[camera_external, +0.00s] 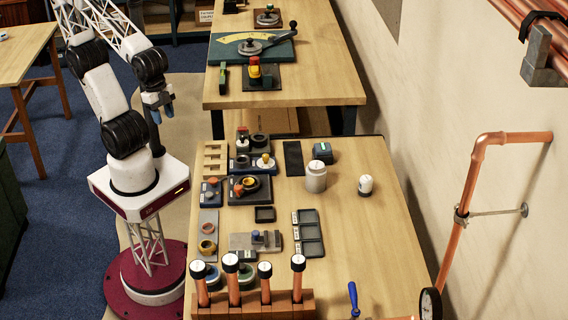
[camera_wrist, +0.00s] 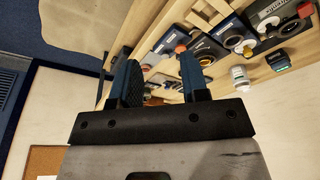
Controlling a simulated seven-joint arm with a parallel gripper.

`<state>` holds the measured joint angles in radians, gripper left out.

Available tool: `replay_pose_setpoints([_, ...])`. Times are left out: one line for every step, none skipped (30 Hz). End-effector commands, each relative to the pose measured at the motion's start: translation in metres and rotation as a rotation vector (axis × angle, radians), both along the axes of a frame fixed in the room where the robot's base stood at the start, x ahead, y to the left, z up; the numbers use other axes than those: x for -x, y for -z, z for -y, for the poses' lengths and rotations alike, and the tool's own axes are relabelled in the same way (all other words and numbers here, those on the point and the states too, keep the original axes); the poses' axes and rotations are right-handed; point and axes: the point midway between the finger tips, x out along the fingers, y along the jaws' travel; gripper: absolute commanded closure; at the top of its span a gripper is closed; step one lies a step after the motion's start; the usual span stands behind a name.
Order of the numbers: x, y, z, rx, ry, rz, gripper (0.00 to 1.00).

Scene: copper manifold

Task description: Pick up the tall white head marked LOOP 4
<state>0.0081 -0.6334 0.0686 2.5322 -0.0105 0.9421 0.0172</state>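My gripper (camera_external: 157,108) is raised at the left, beside the benches and away from everything on them. In the wrist view my gripper (camera_wrist: 160,82) has its two blue fingers apart with nothing held between them. A tall white cylinder (camera_external: 316,180) stands upright right of the middle of the near bench. A smaller white, dark-based head (camera_external: 365,185) stands to its right. Several copper tubes with white-topped, black-banded ends (camera_external: 231,262) stand in a wooden rack at the front. I cannot read LOOP 4 on any of these.
The near bench (camera_external: 355,235) carries trays and fittings on its left half; its right side is mostly clear. A three-bay dark tray (camera_external: 309,233) and a blue-grey block (camera_external: 323,152) lie near the cylinder. A copper pipe (camera_external: 466,190) runs along the right wall.

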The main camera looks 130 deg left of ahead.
Motion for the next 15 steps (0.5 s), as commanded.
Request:
replay_pose_setpoints([0.0, 0.0, 0.0, 0.0, 0.0, 0.0, 0.51])
replay_pose_setpoints([0.0, 0.0, 0.0, 0.0, 0.0, 0.0, 0.46])
replay_pose_setpoints([0.0, 0.0, 0.0, 0.0, 0.0, 0.0, 0.4])
replay_pose_setpoints([0.0, 0.0, 0.0, 0.0, 0.0, 0.0, 0.36])
replay_pose_setpoints([0.0, 0.0, 0.0, 0.0, 0.0, 0.0, 0.31])
replay_pose_setpoints([0.0, 0.0, 0.0, 0.0, 0.0, 0.0, 0.25])
replay_pose_setpoints([0.0, 0.0, 0.0, 0.0, 0.0, 0.0, 0.2])
replay_pose_setpoints([0.0, 0.0, 0.0, 0.0, 0.0, 0.0, 0.2])
replay_pose_setpoints([0.0, 0.0, 0.0, 0.0, 0.0, 0.0, 0.2])
replay_pose_setpoints([0.0, 0.0, 0.0, 0.0, 0.0, 0.0, 0.2])
replay_pose_setpoints([0.0, 0.0, 0.0, 0.0, 0.0, 0.0, 0.2])
replay_pose_setpoints([0.0, 0.0, 0.0, 0.0, 0.0, 0.0, 0.2])
replay_pose_setpoints([0.0, 0.0, 0.0, 0.0, 0.0, 0.0, 0.2])
replay_pose_setpoints([0.0, 0.0, 0.0, 0.0, 0.0, 0.0, 0.2])
replay_pose_setpoints([-0.0002, -0.0001, 0.0, 0.0, 0.0, 0.0, 0.2])
